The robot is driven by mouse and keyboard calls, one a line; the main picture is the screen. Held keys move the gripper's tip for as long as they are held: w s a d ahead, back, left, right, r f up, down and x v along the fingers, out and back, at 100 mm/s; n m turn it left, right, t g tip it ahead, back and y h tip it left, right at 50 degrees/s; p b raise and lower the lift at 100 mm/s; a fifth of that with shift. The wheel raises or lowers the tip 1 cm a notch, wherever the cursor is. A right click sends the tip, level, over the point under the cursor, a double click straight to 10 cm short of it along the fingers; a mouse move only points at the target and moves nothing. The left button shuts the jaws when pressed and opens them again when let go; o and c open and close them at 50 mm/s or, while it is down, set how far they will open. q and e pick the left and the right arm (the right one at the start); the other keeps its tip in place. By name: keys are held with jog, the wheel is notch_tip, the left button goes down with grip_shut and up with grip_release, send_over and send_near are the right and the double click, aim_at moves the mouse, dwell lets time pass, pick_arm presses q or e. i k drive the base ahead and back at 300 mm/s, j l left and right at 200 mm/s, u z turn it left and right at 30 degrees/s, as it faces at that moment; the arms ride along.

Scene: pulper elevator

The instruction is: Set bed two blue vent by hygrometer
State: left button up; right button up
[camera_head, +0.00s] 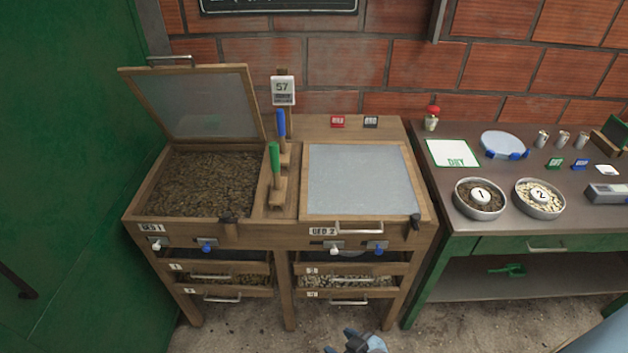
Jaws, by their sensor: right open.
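The hygrometer (283,87) stands on a post behind the beds, and its display reads 57. Bed two (323,231) is the right wooden bed, and its glass lid (360,180) is closed. Its blue vent knob (378,250) is on the front, right of a white knob (330,252). I cannot tell its exact setting. My right gripper (352,347) is open at the bottom edge, low in front of the beds and apart from the knob; it is partly cut off. My left gripper is not in view.
Bed one (151,227) has its lid (190,103) raised. Green (274,165) and blue (281,125) handles stand between the beds. Drawers with metal pulls (349,301) sit below. A side table (475,228) at right holds two bowls. A green wall (70,170) stands at left.

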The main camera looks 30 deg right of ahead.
aim_at(378, 245)
jog(key=z, duration=0.95)
